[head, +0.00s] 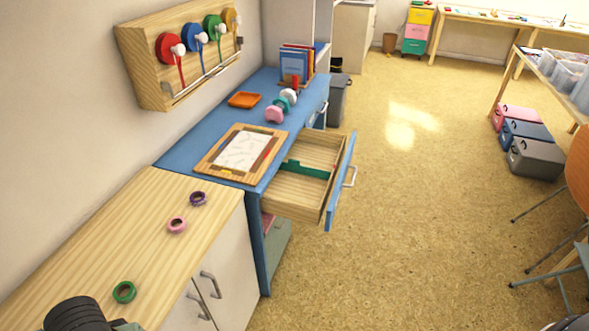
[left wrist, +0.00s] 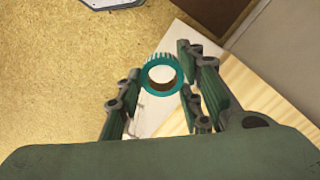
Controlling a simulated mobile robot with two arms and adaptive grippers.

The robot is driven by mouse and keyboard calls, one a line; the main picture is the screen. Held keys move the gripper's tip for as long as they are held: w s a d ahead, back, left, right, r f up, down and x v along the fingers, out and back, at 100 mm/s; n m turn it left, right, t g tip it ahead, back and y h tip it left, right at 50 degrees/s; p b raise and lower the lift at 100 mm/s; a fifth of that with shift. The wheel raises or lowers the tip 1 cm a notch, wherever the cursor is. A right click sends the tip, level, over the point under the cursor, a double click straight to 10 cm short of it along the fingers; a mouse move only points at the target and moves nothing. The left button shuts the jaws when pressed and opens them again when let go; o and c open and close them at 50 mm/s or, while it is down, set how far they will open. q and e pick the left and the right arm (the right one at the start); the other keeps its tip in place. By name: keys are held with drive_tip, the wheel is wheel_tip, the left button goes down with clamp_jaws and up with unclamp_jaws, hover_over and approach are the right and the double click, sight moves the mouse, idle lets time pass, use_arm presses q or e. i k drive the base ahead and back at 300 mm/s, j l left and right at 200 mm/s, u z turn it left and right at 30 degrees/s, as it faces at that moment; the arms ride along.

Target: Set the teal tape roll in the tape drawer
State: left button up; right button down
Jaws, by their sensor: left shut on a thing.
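The teal tape roll (left wrist: 150,67) shows in the left wrist view, between the fingers of my left gripper (left wrist: 161,92), which is shut on it. The roll is held above the pale wooden cabinet and floor. In the head view only a dark part of my left arm shows at the bottom left; the fingers and teal roll are out of frame. The drawer (head: 291,194) of the blue desk is pulled open, with a green divider (head: 306,170) across its pale wooden inside. I see no tape in it. My right gripper is not in view.
A green roll (head: 124,300), pink roll (head: 176,226) and purple roll (head: 198,199) lie on the wooden cabinet top (head: 105,235). On the blue desk (head: 190,145) are a framed board (head: 215,170), an orange tray (head: 244,100) and books. The floor right of the drawer is clear.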

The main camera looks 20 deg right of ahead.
sight(296, 190)
drive_tip(key=i+l, duration=0.2)
drive_tip(key=l, duration=0.15)
drive_tip(key=i+l+u, duration=0.15)
drive_tip(key=l, duration=0.25)
drive_tip(key=i+l, duration=0.2)
drive_tip(key=l, duration=0.2)
drive_tip(key=i+l+u, duration=0.15)
drive_tip(key=l, duration=0.2)
drive_tip(key=i+l, duration=0.2)
drive_tip(key=l, duration=0.25)
drive_tip(key=i+l+u, duration=0.1)
drive_tip(key=l, duration=0.3)
drive_tip(key=i+l+u, duration=0.1)
drive_tip(key=l, duration=0.3)
drive_tip(key=i+l, duration=0.2)
drive_tip(key=l, duration=0.25)
drive_tip(key=u, duration=0.05)
